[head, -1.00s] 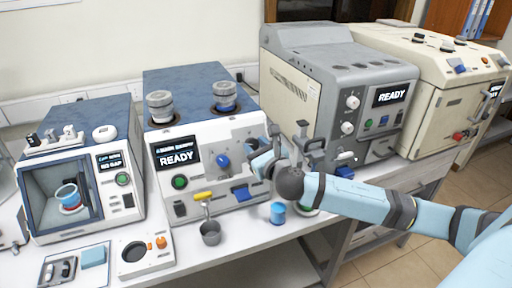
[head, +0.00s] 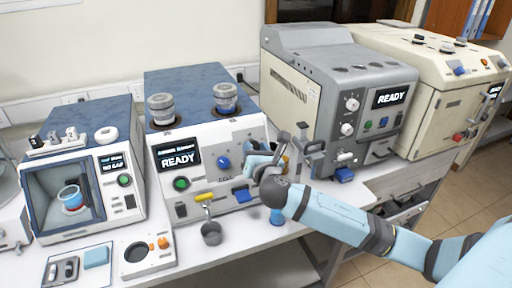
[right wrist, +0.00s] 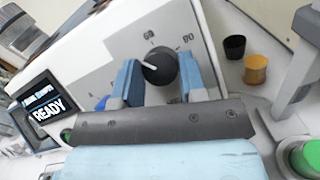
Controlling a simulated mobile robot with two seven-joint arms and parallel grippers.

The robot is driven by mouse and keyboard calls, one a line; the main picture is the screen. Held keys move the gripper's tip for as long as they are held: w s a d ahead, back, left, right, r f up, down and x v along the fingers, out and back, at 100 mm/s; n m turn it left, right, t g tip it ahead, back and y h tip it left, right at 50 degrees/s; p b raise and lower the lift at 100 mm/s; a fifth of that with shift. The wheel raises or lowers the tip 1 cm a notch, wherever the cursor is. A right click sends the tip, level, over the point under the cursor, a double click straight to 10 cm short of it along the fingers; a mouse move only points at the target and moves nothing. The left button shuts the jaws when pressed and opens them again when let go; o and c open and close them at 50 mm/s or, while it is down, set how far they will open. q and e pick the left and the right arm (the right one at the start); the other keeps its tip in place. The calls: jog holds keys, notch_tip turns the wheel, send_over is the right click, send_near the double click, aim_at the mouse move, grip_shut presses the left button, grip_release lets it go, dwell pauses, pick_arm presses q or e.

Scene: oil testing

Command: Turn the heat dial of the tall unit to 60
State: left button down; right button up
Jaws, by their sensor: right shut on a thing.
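The tall unit (head: 160,85) is white with a blue top and a READY screen (head: 180,158); it stands in the middle of the head view. Its heat dial (right wrist: 160,66) is black with a white pointer, on the right part of the front panel. The pointer aims left in the right wrist view, short of the 60 mark (right wrist: 149,36). My right gripper (head: 262,158) is at the panel, its blue fingers (right wrist: 160,78) shut on either side of the dial. In the head view the gripper hides the dial. My left gripper is not in view.
A blue knob (head: 223,162) and a yellow tap handle (head: 204,197) are on the same front, with a grey cup (head: 211,233) below. A blue cup (head: 277,217) stands under my right wrist. A grey unit (head: 335,90) is close on the right.

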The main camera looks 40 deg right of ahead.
jog(key=m+g+h+p, duration=0.1)
jog(key=m, duration=0.1)
jog(key=m+g+h+p, duration=0.1)
jog(key=m, duration=0.2)
jog(key=m+h+p, duration=0.1)
jog(key=m, duration=0.2)
jog(key=shift+a+r+g, duration=0.15)
jog(key=shift+a+g, duration=0.05)
jog(key=shift+g, duration=0.2)
jog(key=shift+w+m+g+h, duration=0.1)
jog(key=shift+m+g+h, duration=0.2)
jog(key=shift+m, duration=0.4)
jog(key=shift+p, duration=0.3)
jog(key=shift+m, duration=0.4)
jog(key=o, duration=0.9)
jog(key=b+v, duration=0.2)
jog(key=v, duration=1.2)
jog(key=shift+w, duration=0.1)
